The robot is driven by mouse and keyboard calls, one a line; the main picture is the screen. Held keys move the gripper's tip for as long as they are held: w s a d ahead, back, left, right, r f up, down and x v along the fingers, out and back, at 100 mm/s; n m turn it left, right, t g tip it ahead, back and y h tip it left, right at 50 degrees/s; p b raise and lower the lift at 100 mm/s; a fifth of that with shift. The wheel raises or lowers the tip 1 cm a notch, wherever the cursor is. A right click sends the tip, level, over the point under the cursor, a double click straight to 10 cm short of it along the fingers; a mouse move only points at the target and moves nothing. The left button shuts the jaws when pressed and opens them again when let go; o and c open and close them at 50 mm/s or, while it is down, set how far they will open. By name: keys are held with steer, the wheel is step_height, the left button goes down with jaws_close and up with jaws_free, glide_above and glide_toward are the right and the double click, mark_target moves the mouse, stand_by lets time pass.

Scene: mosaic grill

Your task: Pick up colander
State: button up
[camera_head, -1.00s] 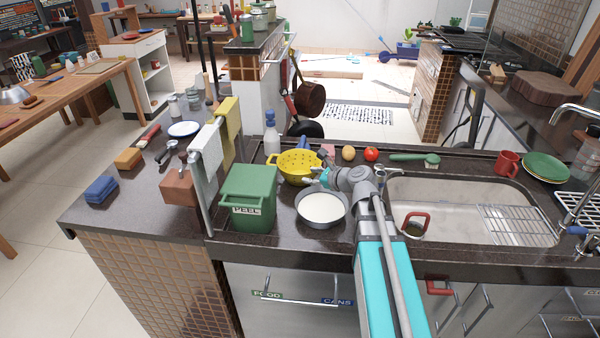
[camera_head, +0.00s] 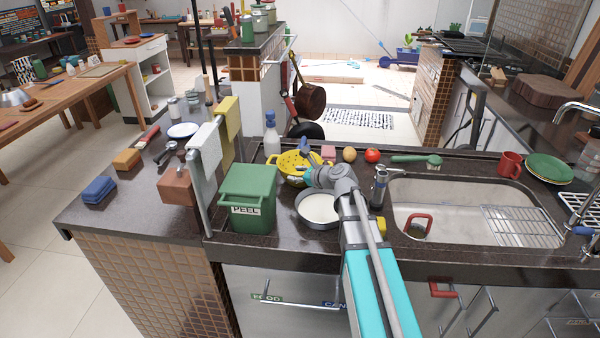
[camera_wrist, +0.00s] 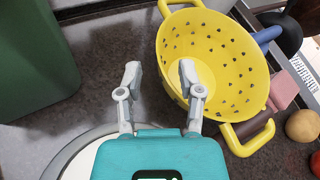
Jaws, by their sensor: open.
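The yellow colander (camera_head: 286,163) stands on the dark counter behind the round pan. In the wrist view the colander (camera_wrist: 225,55) fills the upper right, with its holes and two loop handles showing. My gripper (camera_wrist: 159,80) is open and empty. Its right finger overlaps the colander's near-left wall in the picture, and its left finger is over bare counter. I cannot tell whether the finger touches the wall. In the head view my gripper (camera_head: 310,166) is at the colander's right front side, and my arm hides part of it.
A round pan with white contents (camera_head: 318,208) sits just in front. A green bin (camera_head: 250,198) stands left, a bottle (camera_head: 271,135) behind. A pink block (camera_head: 328,152), a potato-like item (camera_head: 349,155) and a tomato (camera_head: 372,155) lie right. The sink (camera_head: 455,205) is further right.

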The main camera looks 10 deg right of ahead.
mark_target(287, 173)
steer(key=shift+f+b+x, duration=0.15)
steer(key=shift+b+x, duration=0.4)
steer(key=shift+x, duration=0.7)
steer(key=shift+f+b+x, duration=0.1)
steer(key=shift+b+x, duration=0.4)
steer(key=shift+x, duration=0.8)
steer(key=shift+d, duration=0.2)
jaws_close()
